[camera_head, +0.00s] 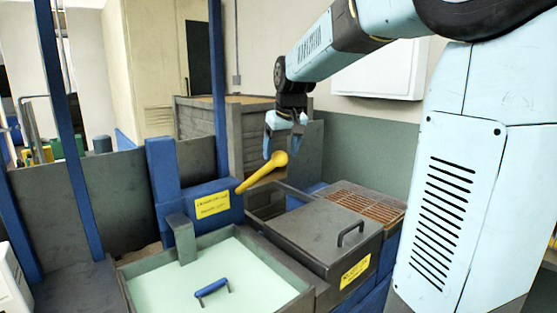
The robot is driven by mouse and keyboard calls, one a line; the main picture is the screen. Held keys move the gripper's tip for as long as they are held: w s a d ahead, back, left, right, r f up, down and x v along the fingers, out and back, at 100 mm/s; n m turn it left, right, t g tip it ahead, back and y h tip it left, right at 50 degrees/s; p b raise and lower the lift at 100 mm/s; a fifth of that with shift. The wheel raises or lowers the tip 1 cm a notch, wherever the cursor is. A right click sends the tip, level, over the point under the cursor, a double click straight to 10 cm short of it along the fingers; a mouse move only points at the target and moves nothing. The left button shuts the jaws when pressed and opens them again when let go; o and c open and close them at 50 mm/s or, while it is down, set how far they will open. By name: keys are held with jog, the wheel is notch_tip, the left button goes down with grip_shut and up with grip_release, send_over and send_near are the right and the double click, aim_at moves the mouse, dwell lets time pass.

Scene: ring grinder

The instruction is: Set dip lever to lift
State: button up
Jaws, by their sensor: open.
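The dip lever appears to be the yellow lever (260,172) with a round knob at its upper right end. It slants up and to the right from the side of a blue box. The box carries a yellow label (212,204) whose text is too small to read. My gripper (283,142) hangs down from my arm just above the knob, with its fingers spread open and nothing between them. I cannot tell whether a fingertip touches the knob.
A grey tank of pale green liquid (165,284) with a blue handle (212,288) stands in front. Right of it are a dark lidded box (325,232) with a handle and a rusty grate (362,199). A blue post (217,90) rises left of my gripper.

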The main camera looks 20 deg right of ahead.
jog(key=shift+x, duration=1.95)
